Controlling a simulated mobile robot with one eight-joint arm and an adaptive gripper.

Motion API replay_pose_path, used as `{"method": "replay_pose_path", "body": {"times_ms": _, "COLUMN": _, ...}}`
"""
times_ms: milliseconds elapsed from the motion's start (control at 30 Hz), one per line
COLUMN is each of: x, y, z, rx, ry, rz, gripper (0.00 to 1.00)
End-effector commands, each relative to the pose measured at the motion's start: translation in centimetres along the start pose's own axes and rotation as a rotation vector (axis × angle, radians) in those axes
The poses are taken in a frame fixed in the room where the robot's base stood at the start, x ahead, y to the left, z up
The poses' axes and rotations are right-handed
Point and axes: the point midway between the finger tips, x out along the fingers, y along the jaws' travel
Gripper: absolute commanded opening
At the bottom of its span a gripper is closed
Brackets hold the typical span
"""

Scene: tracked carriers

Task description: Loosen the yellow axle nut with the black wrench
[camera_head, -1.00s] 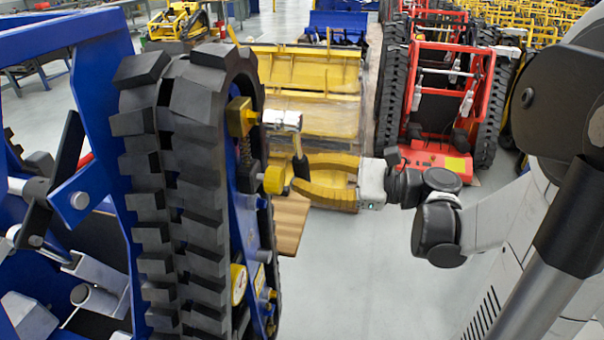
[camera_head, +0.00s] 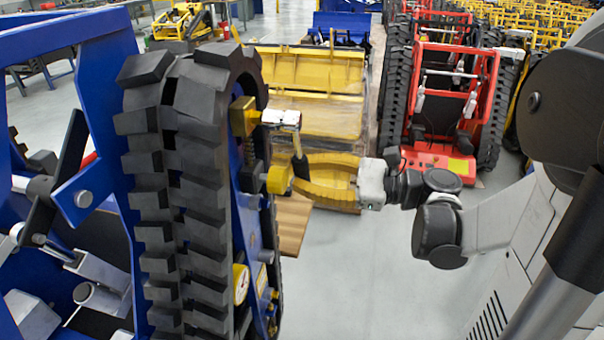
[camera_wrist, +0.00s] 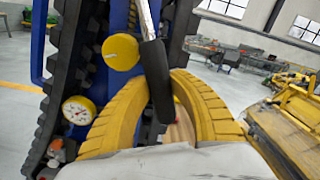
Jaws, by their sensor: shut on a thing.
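The yellow axle nut (camera_head: 243,116) is a block on the inner side of the blue carrier's black track (camera_head: 180,170). The black wrench has a bright metal head (camera_head: 281,117) that reaches to the nut; whether it fully seats on it I cannot tell. Its black handle (camera_head: 300,168) hangs down from the head. My gripper (camera_head: 297,176) has curved yellow fingers and is shut on the handle. In the wrist view the black handle (camera_wrist: 157,82) stands slightly tilted between my fingertips (camera_wrist: 160,88). The nut is not clearly seen there.
A round yellow cap (camera_wrist: 120,52) sticks out of the carrier close beside my fingers. A white dial gauge (camera_wrist: 77,111) sits lower on the carrier. A yellow bucket (camera_head: 310,80) and a red tracked carrier (camera_head: 440,150) stand behind.

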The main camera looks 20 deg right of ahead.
Motion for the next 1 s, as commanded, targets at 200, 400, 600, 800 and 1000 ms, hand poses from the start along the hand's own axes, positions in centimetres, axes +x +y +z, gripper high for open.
{"method": "replay_pose_path", "body": {"times_ms": 200, "x": 0.0, "y": -0.02, "z": 0.04, "rx": 0.0, "ry": -0.001, "rz": 0.0, "gripper": 0.0}}
{"method": "replay_pose_path", "body": {"times_ms": 400, "x": 0.15, "y": -0.01, "z": 0.04, "rx": 0.0, "ry": -0.001, "rz": 0.0, "gripper": 0.0}}
{"method": "replay_pose_path", "body": {"times_ms": 600, "x": 0.7, "y": 0.01, "z": 0.04, "rx": 0.0, "ry": -0.001, "rz": 0.001, "gripper": 0.0}}
{"method": "replay_pose_path", "body": {"times_ms": 800, "x": 0.92, "y": -0.02, "z": 0.04, "rx": 0.0, "ry": -0.001, "rz": 0.0, "gripper": 0.0}}
{"method": "replay_pose_path", "body": {"times_ms": 1000, "x": 0.91, "y": -0.02, "z": 0.04, "rx": 0.0, "ry": -0.001, "rz": 0.0, "gripper": 0.0}}
